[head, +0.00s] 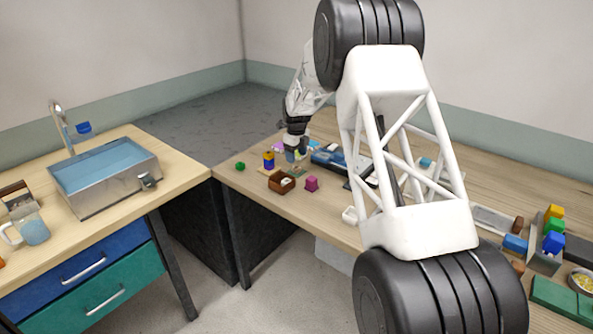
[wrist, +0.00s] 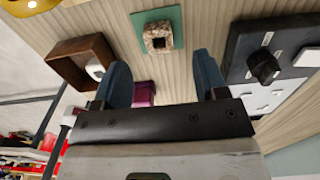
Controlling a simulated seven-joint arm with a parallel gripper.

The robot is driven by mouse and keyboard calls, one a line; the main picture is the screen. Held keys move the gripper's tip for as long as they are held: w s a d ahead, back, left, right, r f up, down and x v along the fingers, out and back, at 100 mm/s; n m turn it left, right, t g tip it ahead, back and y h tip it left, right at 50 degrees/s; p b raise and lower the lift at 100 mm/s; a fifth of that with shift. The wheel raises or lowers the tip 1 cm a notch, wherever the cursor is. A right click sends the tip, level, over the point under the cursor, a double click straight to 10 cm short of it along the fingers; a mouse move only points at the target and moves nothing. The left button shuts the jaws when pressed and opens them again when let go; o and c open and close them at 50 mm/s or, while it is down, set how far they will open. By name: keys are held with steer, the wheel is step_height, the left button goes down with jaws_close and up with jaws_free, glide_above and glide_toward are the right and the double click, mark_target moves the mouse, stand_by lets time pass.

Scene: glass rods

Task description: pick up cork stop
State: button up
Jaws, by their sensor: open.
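My gripper (wrist: 162,62) is open, with two blue fingers spread apart. The cork stop is beyond the fingertips, roughly in line with the gap, and nothing is between the fingers. In the head view my gripper (head: 295,153) is low over the far left part of the right-hand table. The cork stop is too small there to make out clearly.
A brown wooden box (head: 281,183) with a white piece inside and a magenta block (head: 311,184) are close by. A yellow and blue item (head: 268,160) stands to the left. A dark panel with a black knob (wrist: 263,67) is right of the fingers.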

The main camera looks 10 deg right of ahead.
mark_target(297, 165)
steer(key=shift+f, duration=0.1)
steer(key=shift+s+f, duration=0.1)
steer(key=shift+f, duration=2.5)
steer(key=c, duration=1)
steer(key=shift+r, duration=0.1)
step_height(297, 165, up, 10)
